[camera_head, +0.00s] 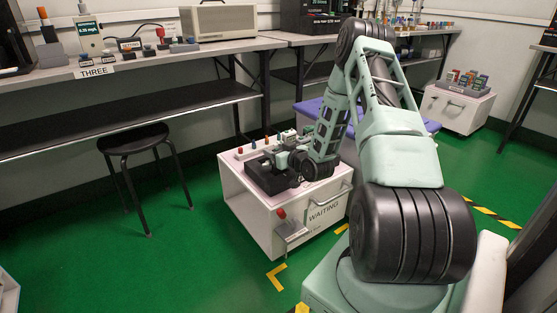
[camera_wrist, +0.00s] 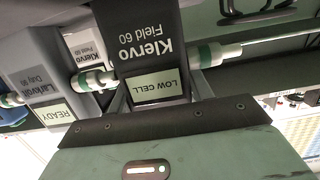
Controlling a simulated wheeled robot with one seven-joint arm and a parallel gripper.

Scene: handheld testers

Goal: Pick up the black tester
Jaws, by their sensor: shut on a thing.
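The black tester (camera_wrist: 150,45), marked Klervo Field 60, fills the upper middle of the wrist view, upside down. Its small screen reads LOW CELL. My gripper (camera_wrist: 160,92) is shut on it, with a finger on either side. In the head view my gripper (camera_head: 276,161) is low over the white cart (camera_head: 290,218); the tester cannot be made out clearly there. I cannot tell whether the tester is clear of its support. A grey tester (camera_wrist: 45,80), marked Larkvon with a READY screen, stands close to the left in the wrist view.
White-and-green probe handles (camera_wrist: 92,80) lie beside the held tester on both sides. A dark tray (camera_head: 268,177) is on the cart. A black stool (camera_head: 133,138) stands left, near bench THREE (camera_head: 95,71). Green floor is clear in front.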

